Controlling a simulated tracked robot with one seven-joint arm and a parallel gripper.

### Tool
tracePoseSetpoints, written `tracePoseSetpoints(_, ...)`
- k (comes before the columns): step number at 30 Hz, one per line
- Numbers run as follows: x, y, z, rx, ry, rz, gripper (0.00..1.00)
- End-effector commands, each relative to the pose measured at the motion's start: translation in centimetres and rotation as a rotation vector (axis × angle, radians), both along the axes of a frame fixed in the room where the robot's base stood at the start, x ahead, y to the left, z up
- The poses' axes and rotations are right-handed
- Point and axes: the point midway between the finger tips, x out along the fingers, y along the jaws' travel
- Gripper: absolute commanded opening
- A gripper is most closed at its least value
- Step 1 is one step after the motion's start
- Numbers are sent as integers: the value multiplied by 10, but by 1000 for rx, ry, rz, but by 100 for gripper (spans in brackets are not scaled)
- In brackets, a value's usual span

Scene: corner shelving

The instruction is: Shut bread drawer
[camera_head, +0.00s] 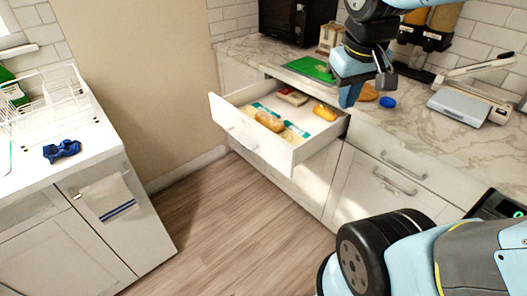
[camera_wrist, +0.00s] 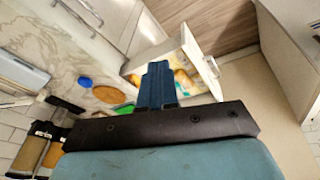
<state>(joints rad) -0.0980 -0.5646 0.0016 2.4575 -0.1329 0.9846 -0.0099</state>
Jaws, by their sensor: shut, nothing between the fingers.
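The bread drawer (camera_head: 245,140) is a white drawer under the marble counter, pulled well out in the head view. It holds bread loaves (camera_head: 270,121) and packets (camera_head: 292,96). Its metal handle (camera_head: 240,138) is on the front panel. In the wrist view the open drawer (camera_wrist: 190,45) shows beyond the fingers, partly hidden by them. My gripper (camera_head: 347,100) is shut and empty, pointing down above the drawer's right rear side by the counter edge. In the wrist view my gripper (camera_wrist: 157,70) has its blue fingers together. I cannot tell whether it touches the drawer.
A green cutting board (camera_head: 312,68), a wooden disc (camera_head: 368,93), a blue lid (camera_head: 388,102) and a scale (camera_head: 460,106) lie on the counter (camera_head: 420,124). Closed drawers (camera_head: 385,170) are to the right. The wooden floor (camera_head: 225,225) before the open drawer is clear.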

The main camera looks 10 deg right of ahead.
Motion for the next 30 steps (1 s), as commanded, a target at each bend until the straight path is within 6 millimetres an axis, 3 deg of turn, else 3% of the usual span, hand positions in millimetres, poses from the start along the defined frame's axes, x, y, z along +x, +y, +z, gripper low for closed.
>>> tracePoseSetpoints(17, 64, 36, -75, -434, 468, 374, 0)
tracePoseSetpoints(30, 108, 86, -139, -833, 726, 666, 0)
